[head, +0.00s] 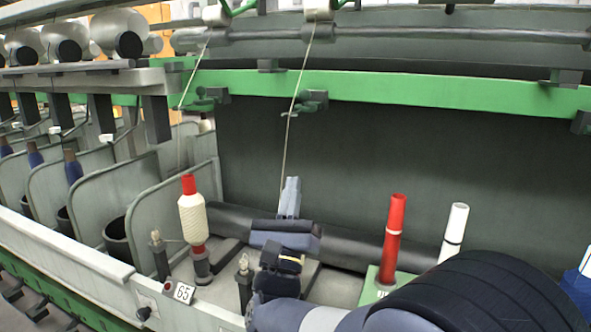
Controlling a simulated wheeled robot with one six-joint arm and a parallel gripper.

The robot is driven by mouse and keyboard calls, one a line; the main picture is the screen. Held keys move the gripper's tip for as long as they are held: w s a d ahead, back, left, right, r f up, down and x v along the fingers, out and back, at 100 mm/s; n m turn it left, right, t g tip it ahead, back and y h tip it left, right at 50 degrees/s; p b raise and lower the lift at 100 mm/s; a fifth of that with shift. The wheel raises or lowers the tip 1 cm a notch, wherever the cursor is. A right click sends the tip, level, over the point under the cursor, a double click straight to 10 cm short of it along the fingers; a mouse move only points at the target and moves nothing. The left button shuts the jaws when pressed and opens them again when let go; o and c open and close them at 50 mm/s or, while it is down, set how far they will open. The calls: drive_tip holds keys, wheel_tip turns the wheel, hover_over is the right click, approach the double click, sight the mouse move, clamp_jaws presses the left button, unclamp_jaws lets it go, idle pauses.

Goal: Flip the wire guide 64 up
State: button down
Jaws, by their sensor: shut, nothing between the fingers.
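Two wire guides sit along the green rail: one at the left (205,98) and one right of it (311,100). No number 64 is readable; the plate 65 (183,292) is below the left one, so the right one appears to be guide 64. Each sticks out from the rail to the left, with a thread running by it. My gripper (291,184) points upward, shut and empty, well below the right guide and apart from it. The right thread (300,75) runs down to the gripper's tips in the picture; whether it touches them cannot be told.
A yarn bobbin (192,217) on a red tube stands at the left. A red tube (394,238) and a white tube (455,228) stand on the right. The green rail (430,88) crosses above. Grey divider panels (127,195) fill the left. Space between gripper and rail looks clear except for the thread.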

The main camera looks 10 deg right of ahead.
sight(294, 114)
drive_tip(key=w+d+r+p, duration=0.1)
drive_tip(key=w+d+r, duration=0.1)
drive_tip(key=w+r, duration=0.3)
drive_tip(key=shift+w+r, duration=0.4)
drive_tip(key=shift+r, duration=2)
drive_tip(key=shift+r, duration=0.1)
drive_tip(key=r+g+p, duration=0.1)
drive_tip(key=r+p, duration=0.1)
drive_tip(key=r+m+g+p, duration=0.1)
drive_tip(key=shift+s+a+g, duration=0.2)
drive_tip(key=shift+s+g, duration=0.05)
drive_tip(key=shift+g, duration=0.05)
drive_tip(key=r+g+p, duration=0.1)
drive_tip(key=p, duration=0.2)
drive_tip(key=r+g+y+p, duration=0.1)
drive_tip(key=r+g+p, duration=0.1)
drive_tip(key=p, duration=0.1)
drive_tip(key=shift+w+r+m+y, duration=0.2)
drive_tip(key=shift+m+y, duration=0.1)
drive_tip(key=shift+m, duration=0.1)
wheel_tip(294, 114, up, 5)
drive_tip(key=w+d+g+y+p, duration=0.2)
drive_tip(key=g+p, duration=0.3)
drive_tip(key=p, duration=1.4)
drive_tip(key=shift+w+d+m+g+y, duration=0.15)
drive_tip(key=shift+w+m+g+y, duration=0.15)
drive_tip(key=shift+w+m+y, duration=0.15)
